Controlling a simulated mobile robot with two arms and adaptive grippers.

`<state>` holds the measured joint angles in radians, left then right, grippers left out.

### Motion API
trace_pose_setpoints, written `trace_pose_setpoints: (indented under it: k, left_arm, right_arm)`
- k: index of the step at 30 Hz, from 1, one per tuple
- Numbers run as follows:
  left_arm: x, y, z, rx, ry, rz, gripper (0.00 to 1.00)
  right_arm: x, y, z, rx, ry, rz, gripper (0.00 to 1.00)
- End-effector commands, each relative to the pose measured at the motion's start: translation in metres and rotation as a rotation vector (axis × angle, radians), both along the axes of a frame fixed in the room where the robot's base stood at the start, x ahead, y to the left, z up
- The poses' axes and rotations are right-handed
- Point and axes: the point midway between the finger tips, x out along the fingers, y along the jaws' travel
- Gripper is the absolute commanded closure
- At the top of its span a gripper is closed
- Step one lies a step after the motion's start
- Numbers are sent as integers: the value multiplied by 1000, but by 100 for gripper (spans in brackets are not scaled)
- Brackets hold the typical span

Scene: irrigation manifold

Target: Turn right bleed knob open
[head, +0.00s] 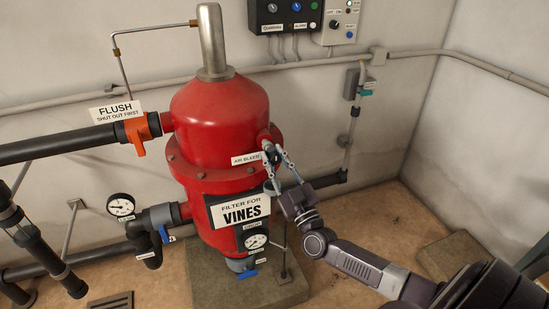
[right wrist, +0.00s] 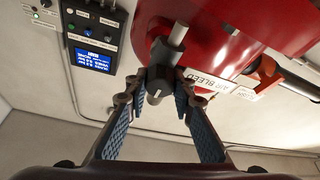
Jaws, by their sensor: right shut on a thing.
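The bleed knob (right wrist: 158,82) is a small dark grip on a short grey stem at the red filter's shoulder, beside the AIR BLEED label (right wrist: 214,84). In the head view the red filter tank (head: 222,115) stands at the centre, with the label (head: 246,158) on its right side. My right gripper (head: 272,160) reaches in from the lower right to this fitting. In the right wrist view its blue-padded fingers (right wrist: 161,94) are closed on the knob from both sides. In the head view the fingers partly hide the knob.
A control box (head: 285,14) and a switch box (head: 338,20) hang on the wall above. An orange flush valve (head: 135,130), a left gauge (head: 121,206) and a lower gauge (head: 255,237) with a blue handle (head: 247,274) surround the tank. Floor at right is mostly clear.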

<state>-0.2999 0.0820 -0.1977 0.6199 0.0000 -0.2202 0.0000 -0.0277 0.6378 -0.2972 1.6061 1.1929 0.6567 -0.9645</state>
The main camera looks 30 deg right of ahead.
Motion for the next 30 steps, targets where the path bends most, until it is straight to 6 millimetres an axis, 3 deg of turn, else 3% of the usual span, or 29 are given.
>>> trace_pose_setpoints:
  k: [14, 30]
  left_arm:
    - [0, -5, 4, -6, 0, -3, 67]
    - [0, -4, 22, -4, 0, -1, 67]
  right_arm:
    - [0, 0, 0, 95, -21, 0, 100]
    - [-1, -2, 0, 556, -131, -4, 100]
